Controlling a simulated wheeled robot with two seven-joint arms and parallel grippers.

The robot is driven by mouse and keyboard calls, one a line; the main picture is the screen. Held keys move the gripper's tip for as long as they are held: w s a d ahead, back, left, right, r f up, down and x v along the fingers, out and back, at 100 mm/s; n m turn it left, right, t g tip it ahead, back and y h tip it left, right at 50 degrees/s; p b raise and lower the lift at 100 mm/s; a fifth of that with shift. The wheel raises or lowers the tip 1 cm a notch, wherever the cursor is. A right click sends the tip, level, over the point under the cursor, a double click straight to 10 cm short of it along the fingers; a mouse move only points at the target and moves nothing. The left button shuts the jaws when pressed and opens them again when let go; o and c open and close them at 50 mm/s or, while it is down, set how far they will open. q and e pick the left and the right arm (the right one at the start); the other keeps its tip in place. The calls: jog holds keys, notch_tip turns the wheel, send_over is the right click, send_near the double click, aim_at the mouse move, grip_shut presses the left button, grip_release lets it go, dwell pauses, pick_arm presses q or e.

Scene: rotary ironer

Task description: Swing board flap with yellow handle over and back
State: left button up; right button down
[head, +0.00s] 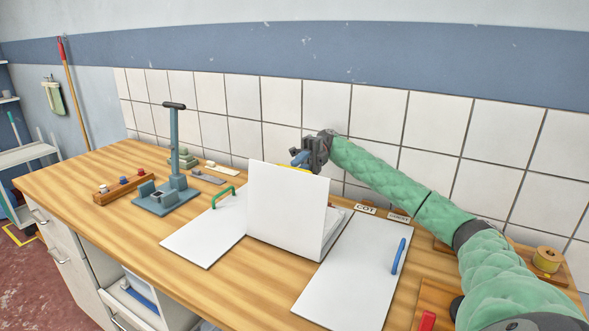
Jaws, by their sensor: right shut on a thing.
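A white board flap (287,210) stands nearly upright in the middle of the worktop, its blank face towards me. A bit of its yellow handle (293,168) shows just above its top edge; the rest is hidden behind the flap. My right gripper (301,159) is behind the top edge of the flap, at the yellow handle, and shut on it. The fingertips are partly hidden. My left gripper is not in view.
A flat white panel with a green handle (223,194) lies to the left, and one with a blue handle (398,256) to the right. A blue-grey lever press (174,150) stands at the back left. A tiled wall (243,98) closes off the back. A yellow spool (547,259) sits far right.

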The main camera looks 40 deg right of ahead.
jog(key=shift+s+a+f, duration=0.1)
jog(key=shift+a+f, duration=0.15)
jog(key=shift+f, duration=0.55)
jog(key=c, duration=1.5)
grip_release()
jog(key=shift+d, duration=0.2)
jog(key=shift+r, duration=0.2)
jog(key=shift+r, duration=0.15)
